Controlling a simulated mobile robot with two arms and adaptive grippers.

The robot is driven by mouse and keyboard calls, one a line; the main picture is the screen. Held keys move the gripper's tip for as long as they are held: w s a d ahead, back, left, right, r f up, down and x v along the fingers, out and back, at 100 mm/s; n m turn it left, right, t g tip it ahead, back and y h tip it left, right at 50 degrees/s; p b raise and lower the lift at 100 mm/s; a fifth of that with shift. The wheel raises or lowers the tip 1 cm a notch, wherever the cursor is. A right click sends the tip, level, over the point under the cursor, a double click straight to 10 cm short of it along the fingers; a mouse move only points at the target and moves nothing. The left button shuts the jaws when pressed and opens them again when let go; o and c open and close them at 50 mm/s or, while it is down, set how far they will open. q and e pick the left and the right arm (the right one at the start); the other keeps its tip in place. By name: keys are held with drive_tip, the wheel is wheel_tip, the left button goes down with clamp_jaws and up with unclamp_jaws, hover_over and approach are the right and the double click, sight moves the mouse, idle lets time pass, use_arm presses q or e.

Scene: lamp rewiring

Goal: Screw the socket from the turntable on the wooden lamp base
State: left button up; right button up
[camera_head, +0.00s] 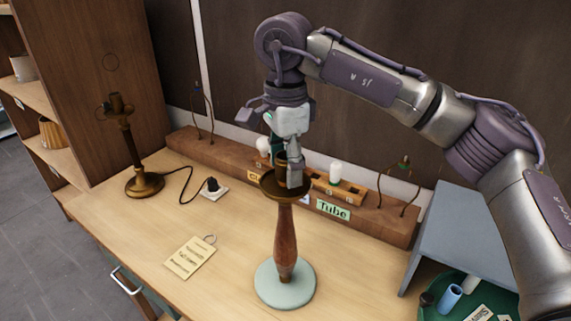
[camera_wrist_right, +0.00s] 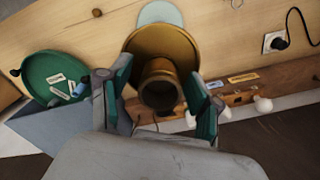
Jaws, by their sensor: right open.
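The wooden lamp base (camera_head: 286,240) stands upright on a pale green round foot (camera_head: 285,284) mid-table, with a brass dish (camera_head: 270,186) on top. A brass socket (camera_wrist_right: 160,88) sits upright over the dish; in the head view my gripper partly hides it. My right gripper (camera_head: 283,168) is above the dish. In the right wrist view its green-padded fingers (camera_wrist_right: 160,80) are open, one on each side of the socket, with visible gaps. Whether the socket's thread is seated cannot be seen. The green turntable (camera_head: 434,282) holds small parts at lower right. My left gripper is not in view.
A brass lamp (camera_head: 143,182) with a dark cord stands at the left, its plug on a white plate (camera_head: 209,189). A wooden rail (camera_head: 370,222) with bulbs runs along the back. A grey-blue stand (camera_head: 443,232) is at right. A paper tag (camera_head: 190,257) lies front left.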

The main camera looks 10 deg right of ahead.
drive_tip(key=shift+f, duration=0.55)
clamp_jaws()
drive_tip(key=c, duration=0.6)
unclamp_jaws()
drive_tip(key=c, duration=1.8)
unclamp_jaws()
drive_tip(key=m+b, duration=0.1)
drive_tip(key=m, duration=0.3)
drive_tip(key=shift+f, duration=0.1)
drive_tip(key=c, duration=1.2)
unclamp_jaws()
drive_tip(key=m+b, duration=0.1)
drive_tip(key=m, duration=0.1)
drive_tip(key=shift+m, duration=0.4)
drive_tip(key=c, duration=1.2)
unclamp_jaws()
drive_tip(key=shift+m, duration=0.7)
drive_tip(key=c, duration=1.2)
unclamp_jaws()
